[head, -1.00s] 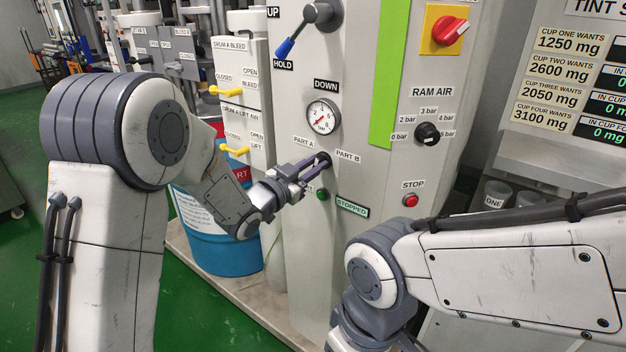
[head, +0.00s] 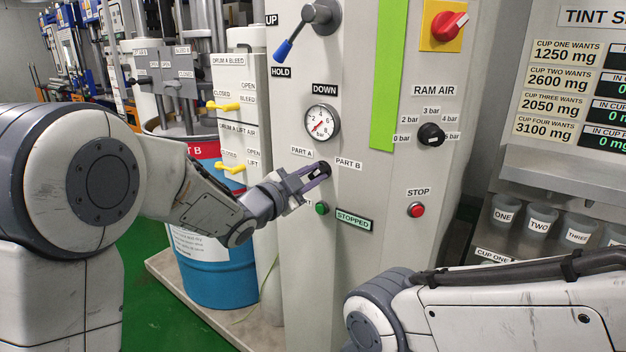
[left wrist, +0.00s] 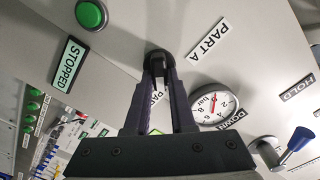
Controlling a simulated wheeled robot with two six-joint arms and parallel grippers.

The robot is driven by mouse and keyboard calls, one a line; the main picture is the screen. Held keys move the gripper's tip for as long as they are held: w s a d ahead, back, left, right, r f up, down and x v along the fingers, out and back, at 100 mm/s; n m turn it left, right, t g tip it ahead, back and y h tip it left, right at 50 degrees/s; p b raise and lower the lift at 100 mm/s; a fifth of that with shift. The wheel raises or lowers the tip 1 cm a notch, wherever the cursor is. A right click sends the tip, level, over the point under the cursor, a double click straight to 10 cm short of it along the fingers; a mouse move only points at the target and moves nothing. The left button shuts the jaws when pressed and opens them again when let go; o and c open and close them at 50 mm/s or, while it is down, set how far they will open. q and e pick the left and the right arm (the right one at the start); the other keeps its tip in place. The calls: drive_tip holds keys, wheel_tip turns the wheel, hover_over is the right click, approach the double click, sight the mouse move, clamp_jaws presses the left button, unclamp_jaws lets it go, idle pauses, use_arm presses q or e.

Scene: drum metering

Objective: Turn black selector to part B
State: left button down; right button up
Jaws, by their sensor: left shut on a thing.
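The black selector (head: 326,168) is on the grey panel between the PART A label (head: 302,152) and the PART B label (head: 348,163). My left gripper (head: 322,172) reaches it from the lower left and is shut on it. In the left wrist view the round black selector (left wrist: 158,56) shows with its handle between the two fingertips (left wrist: 160,74). The fingers partly cover one label there, while PART A (left wrist: 208,40) is clear. I cannot tell exactly where the selector points. My right gripper is out of view; only its arm shows.
A green button (head: 322,208) and the STOPPED display (head: 354,220) sit just below the selector. A pressure gauge (head: 322,122) is above. The red stop button (head: 416,210) and ram air knob (head: 431,134) are to the right. Yellow valve handles (head: 230,168) are left.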

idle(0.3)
use_arm(q)
drive_tip(key=c, duration=0.8)
unclamp_jaws()
drive_tip(key=shift+o, duration=0.2)
drive_tip(key=v, duration=1)
drive_tip(key=shift+s+a+b, duration=0.15)
drive_tip(key=shift+s+b, duration=0.05)
drive_tip(key=shift+b, duration=0.15)
